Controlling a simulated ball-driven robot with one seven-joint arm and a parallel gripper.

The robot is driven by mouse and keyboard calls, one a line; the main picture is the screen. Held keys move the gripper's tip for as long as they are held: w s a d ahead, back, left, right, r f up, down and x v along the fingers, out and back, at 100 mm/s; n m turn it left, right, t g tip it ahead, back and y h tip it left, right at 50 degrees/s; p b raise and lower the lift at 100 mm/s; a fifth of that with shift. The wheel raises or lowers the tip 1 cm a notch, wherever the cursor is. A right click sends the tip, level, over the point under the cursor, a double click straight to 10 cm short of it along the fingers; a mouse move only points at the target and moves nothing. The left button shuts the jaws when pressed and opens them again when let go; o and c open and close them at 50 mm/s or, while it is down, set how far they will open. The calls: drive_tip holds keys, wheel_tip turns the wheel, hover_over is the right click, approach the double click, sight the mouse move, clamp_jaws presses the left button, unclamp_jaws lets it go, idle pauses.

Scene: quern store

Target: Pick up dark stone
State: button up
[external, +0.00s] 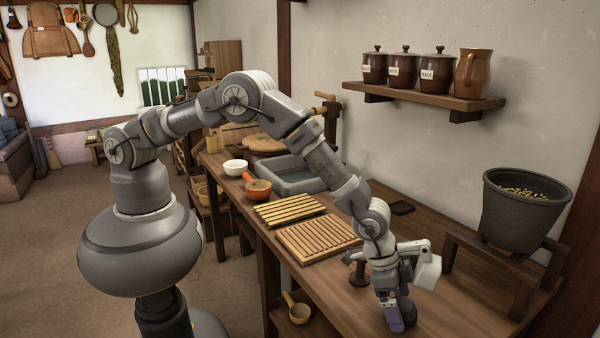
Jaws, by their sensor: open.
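A dark rounded thing, which looks like the dark stone (409,313), stands on the wooden counter at the lower right in the external view. It is partly hidden behind my gripper (396,318). My gripper points down right at it, with a purple-grey fingertip in front of its left side. The jaws are open. The far finger is hidden, so I cannot tell whether the stone lies between the fingers or whether they touch it.
A brown pestle-like piece (359,273) stands left of my gripper. Slatted wooden boards (318,238), a flat dark square (402,208) and a grey basin (290,178) lie farther back. A grey pot (522,215) sits on a wooden stand at right. Jars (404,67) line a wall shelf.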

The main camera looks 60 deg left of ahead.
drive_tip(key=shift+w+d+f, duration=0.2)
drive_tip(key=shift+f, duration=0.3)
drive_tip(key=shift+c, duration=0.2)
drive_tip(key=shift+r, duration=0.1)
drive_tip(key=c, duration=1.3)
drive_tip(key=shift+r, duration=0.1)
